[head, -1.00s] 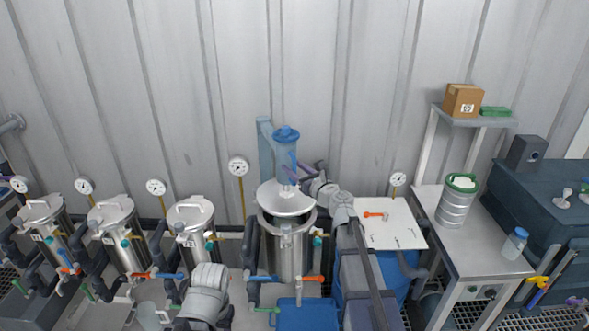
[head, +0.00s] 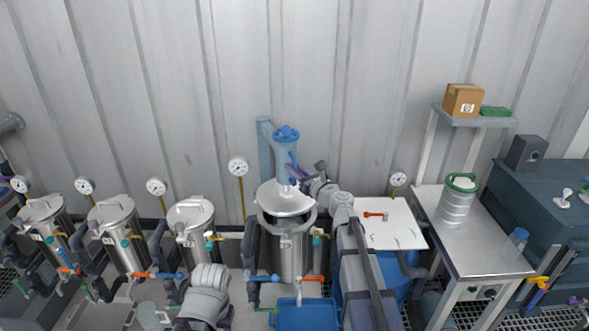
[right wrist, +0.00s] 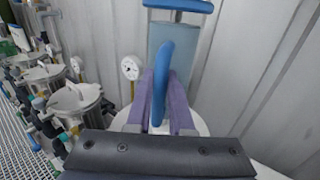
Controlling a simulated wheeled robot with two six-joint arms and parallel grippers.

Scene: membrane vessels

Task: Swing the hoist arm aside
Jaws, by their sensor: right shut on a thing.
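The hoist is a blue post (head: 265,140) against the wall with a blue cylindrical arm part (head: 285,155) and a knobbed top. A round steel lid (head: 278,208) sits beneath it, over the large steel vessel (head: 287,252); the lid appears raised above the rim. My right gripper (head: 296,178) reaches in from the right. In the right wrist view its purple fingers (right wrist: 161,105) are shut on an upright blue handle (right wrist: 162,70) of the hoist. The blue crossbar (right wrist: 178,6) shows above. My left forearm shows at the bottom, but its gripper is not visible.
Several lidded steel vessels (head: 118,232) with coloured valves stand to the left. A white board (head: 390,225) with small tools is right of my right arm. A steel bench (head: 475,240) holds a canister (head: 456,203) and bottle (head: 515,243). A blue bin (head: 305,316) is below.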

